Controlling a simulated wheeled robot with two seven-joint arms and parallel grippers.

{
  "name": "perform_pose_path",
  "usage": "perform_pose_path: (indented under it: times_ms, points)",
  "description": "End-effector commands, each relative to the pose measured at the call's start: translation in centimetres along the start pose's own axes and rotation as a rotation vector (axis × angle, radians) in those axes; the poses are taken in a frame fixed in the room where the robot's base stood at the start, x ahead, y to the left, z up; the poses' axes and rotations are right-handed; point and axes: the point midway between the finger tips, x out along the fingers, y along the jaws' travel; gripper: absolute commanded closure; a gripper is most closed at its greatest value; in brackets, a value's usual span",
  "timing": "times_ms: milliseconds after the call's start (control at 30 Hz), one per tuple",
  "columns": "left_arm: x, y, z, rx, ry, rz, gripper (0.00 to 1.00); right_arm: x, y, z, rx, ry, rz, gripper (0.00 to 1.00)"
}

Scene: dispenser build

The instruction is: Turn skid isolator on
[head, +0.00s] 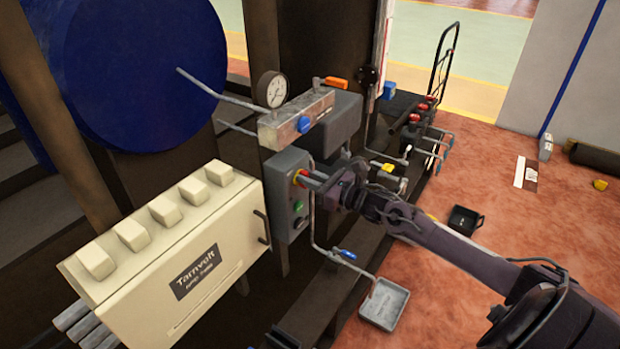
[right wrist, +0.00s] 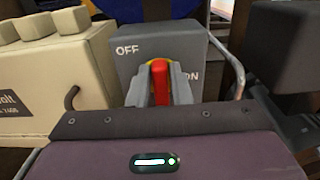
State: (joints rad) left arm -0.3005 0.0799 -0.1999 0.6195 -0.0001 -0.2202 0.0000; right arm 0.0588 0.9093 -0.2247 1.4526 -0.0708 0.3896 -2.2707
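The skid isolator is a grey box (head: 284,200) beside the cream cabinet, with a red handle on a yellow plate (head: 298,178) and a green button below. In the right wrist view the red handle (right wrist: 160,84) stands upright between my fingers. "OFF" shows on the box face (right wrist: 190,45) at upper left and "ON" at lower right, partly hidden by a finger. My right gripper (head: 314,181) is at the box front, its two grey fingers closed against both sides of the handle; it also shows in the right wrist view (right wrist: 162,88). My left gripper is out of view.
A cream cabinet (head: 215,262) stands left of the isolator. A pressure gauge (head: 272,90) and a grey block (head: 295,120) sit above it. A thin pipe with a blue valve handle (head: 346,254) runs below. A grey tray (head: 385,304) lies lower right; red floor is open at right.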

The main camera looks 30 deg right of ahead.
Motion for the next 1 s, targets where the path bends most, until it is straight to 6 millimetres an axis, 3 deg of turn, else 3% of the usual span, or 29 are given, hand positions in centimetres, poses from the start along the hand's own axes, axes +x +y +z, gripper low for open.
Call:
perform_pose_path:
  times_ms: [133,567,800,1000]
  points:
    - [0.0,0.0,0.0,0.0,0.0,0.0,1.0,0.0,0.0,0.0,0.0,0.0,0.0,1.0]
    - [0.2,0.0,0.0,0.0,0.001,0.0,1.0,0.0,-0.1,-0.1,0.067,0.0,0.0,1.0]
    - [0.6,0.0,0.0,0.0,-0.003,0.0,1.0,0.0,-0.3,-0.1,0.235,0.0,0.001,1.0]
    - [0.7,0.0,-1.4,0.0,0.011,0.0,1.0,0.0,-0.5,-0.2,0.422,0.0,0.0,1.0]
